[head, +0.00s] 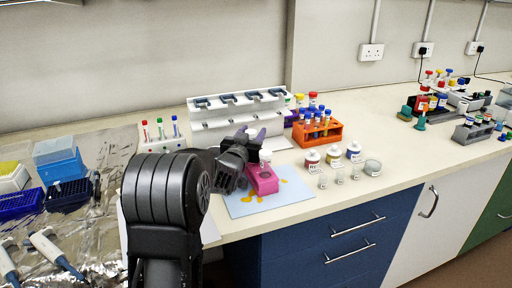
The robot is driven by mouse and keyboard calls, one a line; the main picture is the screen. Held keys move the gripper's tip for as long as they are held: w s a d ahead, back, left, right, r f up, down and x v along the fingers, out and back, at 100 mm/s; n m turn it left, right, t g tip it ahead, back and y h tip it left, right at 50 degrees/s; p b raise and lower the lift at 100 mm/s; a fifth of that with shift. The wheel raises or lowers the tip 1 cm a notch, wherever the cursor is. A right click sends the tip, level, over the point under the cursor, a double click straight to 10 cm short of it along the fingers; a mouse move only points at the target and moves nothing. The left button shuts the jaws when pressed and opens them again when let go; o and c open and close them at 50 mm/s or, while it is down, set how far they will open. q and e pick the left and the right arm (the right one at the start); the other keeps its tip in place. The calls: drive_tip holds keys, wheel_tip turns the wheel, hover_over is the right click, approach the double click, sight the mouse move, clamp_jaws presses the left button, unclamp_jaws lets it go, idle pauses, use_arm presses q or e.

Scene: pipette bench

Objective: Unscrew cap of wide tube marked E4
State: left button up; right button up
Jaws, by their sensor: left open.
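A pink holder (262,181) stands on a light blue mat with yellow blotches. A white-capped tube (265,156) stands in or just behind the holder, partly hidden by my gripper. I cannot read any E4 marking on it. My right gripper does not show.
An orange rack (317,132) with several tubes and a white pipette stand (238,122) are behind. Small jars (333,156) and vials are on the right. A rack with coloured caps (161,135) is at left.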

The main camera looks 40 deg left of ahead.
use_arm(q)
drive_tip(key=shift+s+r, duration=0.1)
drive_tip(key=shift+s, duration=0.1)
drive_tip(key=shift+c, duration=0.2)
clamp_jaws()
idle(0.4)
